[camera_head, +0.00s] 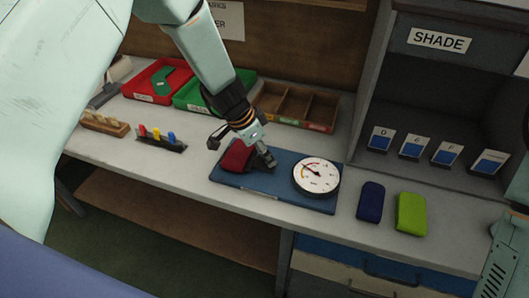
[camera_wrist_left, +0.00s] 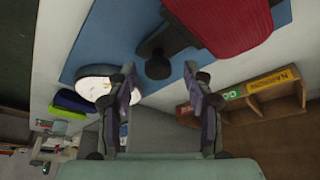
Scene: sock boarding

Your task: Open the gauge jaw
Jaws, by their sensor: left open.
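The gauge lies on a blue mat (camera_head: 225,178) on the bench. Its white round dial (camera_head: 316,175) is at the mat's right side, and a red block (camera_head: 236,156) is at its left. My left gripper (camera_head: 264,158) is over the mat, just right of the red block, and partly hides the gauge's middle. In the left wrist view my left gripper (camera_wrist_left: 162,88) is open, with a dark lever-like part (camera_wrist_left: 158,66) beyond and between its fingertips. The red block (camera_wrist_left: 225,22) and the dial (camera_wrist_left: 95,85) also show there. I cannot tell whether the fingers touch the dark part.
A dark blue piece (camera_head: 370,201) and a green piece (camera_head: 411,213) lie right of the mat. Red (camera_head: 150,95) and green (camera_head: 190,100) trays and a wooden divided box (camera_head: 320,112) stand behind. A SHADE shelf (camera_head: 430,175) rises at right.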

